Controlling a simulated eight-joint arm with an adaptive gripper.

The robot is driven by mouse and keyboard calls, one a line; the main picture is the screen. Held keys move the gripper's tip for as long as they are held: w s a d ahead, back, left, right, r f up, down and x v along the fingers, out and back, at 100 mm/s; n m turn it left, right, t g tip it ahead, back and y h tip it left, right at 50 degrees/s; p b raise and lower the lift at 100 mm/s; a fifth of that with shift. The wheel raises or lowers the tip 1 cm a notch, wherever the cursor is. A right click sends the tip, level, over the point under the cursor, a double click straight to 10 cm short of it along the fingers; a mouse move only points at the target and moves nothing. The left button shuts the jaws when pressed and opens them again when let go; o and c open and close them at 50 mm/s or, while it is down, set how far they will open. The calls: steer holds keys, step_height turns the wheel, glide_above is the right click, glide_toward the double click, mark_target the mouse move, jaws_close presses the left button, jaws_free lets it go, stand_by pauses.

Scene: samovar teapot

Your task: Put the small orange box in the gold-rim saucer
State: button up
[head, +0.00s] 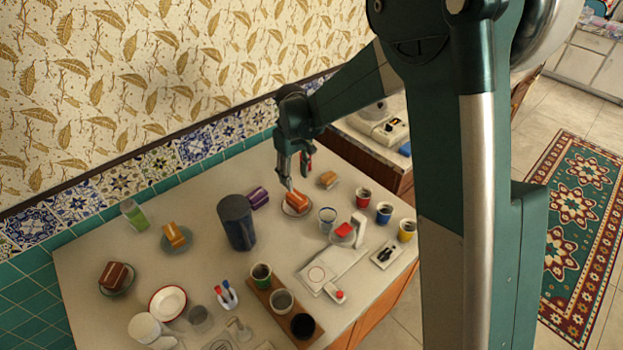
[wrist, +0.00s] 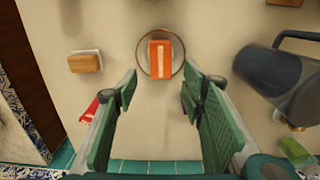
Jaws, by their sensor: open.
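The small orange box (head: 298,197), with a pale stripe across its top, sits in the saucer (head: 287,212). In the wrist view the orange box (wrist: 160,58) lies inside the round rim of the saucer (wrist: 144,69), which looks brownish gold. My gripper (head: 294,178) is over the saucer at the back of the table. In the wrist view my gripper (wrist: 160,82) is open, with its green fingers apart and nothing between them. The box is beyond the fingertips; I cannot tell the exact gap in height.
A dark blue pitcher (head: 237,222) and a purple box (head: 258,198) stand left of the saucer. A tan block (head: 328,179) lies to its right. A white cup (head: 327,217) and several coloured cups stand nearby. Another saucer holds a yellow-orange block (head: 175,235).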

steer(key=s+d+r+m+t, duration=0.2)
steer(key=s+d+r, duration=0.5)
steer(key=d+r, duration=0.25)
steer(key=s+d+r+m+t, duration=0.1)
steer(key=s+d+r+m, duration=0.1)
steer(key=s+d+r, duration=0.6)
steer(key=s+d+r+m+t, duration=0.2)
steer(key=s+d+m+t, duration=0.2)
steer(key=s+d, duration=1.1)
steer(key=s+m, duration=0.1)
steer(key=s, duration=0.2)
steer(key=shift+r, duration=0.3)
